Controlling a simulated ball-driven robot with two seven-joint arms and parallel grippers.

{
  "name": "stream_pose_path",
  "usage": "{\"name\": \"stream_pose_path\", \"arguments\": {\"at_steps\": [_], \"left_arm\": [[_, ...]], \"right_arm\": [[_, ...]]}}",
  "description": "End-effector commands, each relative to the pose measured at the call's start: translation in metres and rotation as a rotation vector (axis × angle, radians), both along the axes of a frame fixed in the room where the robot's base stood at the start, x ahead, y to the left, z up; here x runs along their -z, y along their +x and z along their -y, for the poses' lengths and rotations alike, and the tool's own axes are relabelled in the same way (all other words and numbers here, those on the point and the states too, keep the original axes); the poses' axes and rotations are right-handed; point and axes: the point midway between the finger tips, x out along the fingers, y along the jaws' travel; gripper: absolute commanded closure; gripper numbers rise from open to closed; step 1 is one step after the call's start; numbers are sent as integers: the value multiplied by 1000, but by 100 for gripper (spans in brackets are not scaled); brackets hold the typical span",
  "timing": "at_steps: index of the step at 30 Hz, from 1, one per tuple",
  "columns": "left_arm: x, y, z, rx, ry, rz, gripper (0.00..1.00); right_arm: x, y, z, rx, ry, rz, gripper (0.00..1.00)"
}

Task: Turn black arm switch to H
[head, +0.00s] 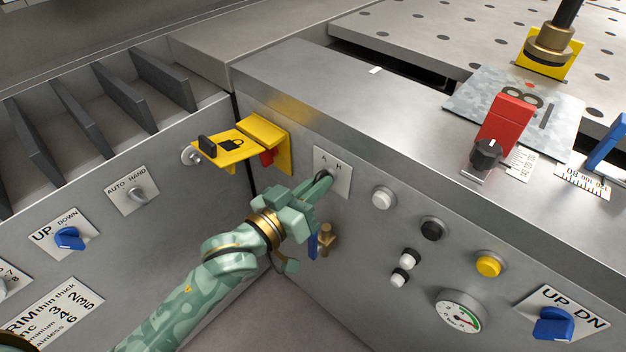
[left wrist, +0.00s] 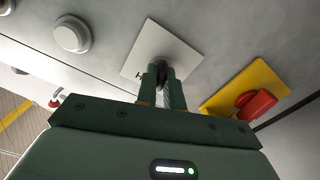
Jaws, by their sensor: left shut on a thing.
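The black arm switch sits on a small white plate (head: 341,183) marked A and H, on the front panel of the machine. My left gripper (head: 322,184) reaches the plate from the lower left and is shut on the switch. In the left wrist view the plate (left wrist: 165,42) lies straight ahead of the fingers (left wrist: 161,82), which close around the dark switch knob (left wrist: 160,68). The fingers hide most of the knob, so its pointing direction cannot be told. My right gripper is not in view.
A yellow lockout bracket (head: 278,146) with a red part juts out left of the plate. A white button (head: 383,197) and a black button (head: 432,228) are to its right. A brass-coloured fitting (head: 327,238) protrudes just below my gripper.

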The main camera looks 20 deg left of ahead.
Motion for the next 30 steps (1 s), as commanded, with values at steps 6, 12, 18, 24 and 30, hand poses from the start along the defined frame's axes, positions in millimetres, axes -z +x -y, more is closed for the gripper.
{"name": "stream_pose_path", "arguments": {"at_steps": [6,12,18,24,30], "left_arm": [[-8,-1,0,-1,187,68,100],[-6,-1,0,0,364,131,100],[-4,0,0,0,531,192,100],[-2,0,0,0,669,241,100],[-1,0,0,0,761,274,100]], "right_arm": [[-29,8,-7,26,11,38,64],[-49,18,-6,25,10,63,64],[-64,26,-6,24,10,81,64],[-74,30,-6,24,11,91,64],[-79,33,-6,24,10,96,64]]}}
